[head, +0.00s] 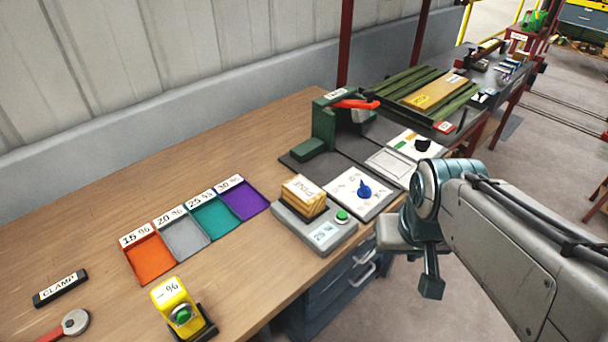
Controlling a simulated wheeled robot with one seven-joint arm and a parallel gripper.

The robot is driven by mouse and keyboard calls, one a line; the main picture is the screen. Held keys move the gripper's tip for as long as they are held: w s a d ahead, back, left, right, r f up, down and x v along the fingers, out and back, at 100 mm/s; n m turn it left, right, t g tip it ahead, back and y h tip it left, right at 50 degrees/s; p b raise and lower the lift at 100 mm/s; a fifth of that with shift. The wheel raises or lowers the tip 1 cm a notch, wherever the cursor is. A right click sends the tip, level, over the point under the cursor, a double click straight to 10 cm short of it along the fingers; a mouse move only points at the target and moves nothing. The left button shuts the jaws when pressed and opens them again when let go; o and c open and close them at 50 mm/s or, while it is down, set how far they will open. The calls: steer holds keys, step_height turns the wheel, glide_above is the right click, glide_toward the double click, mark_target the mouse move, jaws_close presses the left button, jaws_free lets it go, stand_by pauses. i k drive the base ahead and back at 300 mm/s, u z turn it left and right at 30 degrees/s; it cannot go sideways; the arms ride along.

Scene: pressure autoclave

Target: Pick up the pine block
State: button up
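The pine block (304,193) is a small light-wood block with a label that seems to read PINE. It rests on top of a grey scale-like device (290,224) near the workbench's front edge. The device has a green button and a small white display. My gripper (425,262) hangs to the right of the block, past the bench's front edge and apart from it. Its fingers are seen from the side and partly overlap, so its opening is unclear. I see nothing held in it.
Coloured trays (149,262) with percent labels lie left of the block. A white panel with a blue knob (364,190) is beside it on the right. A green press with an orange lever (330,125) stands behind. A yellow meter (178,305) stands nearer. Drawers (345,280) are below.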

mark_target(308, 199)
steer(key=u, duration=0.05)
steer(key=k, duration=0.5)
steer(key=z, duration=1.4)
steer(key=i, duration=1.2)
steer(key=u, duration=2.8)
steer(key=i, duration=0.5)
steer(key=u, duration=0.05)
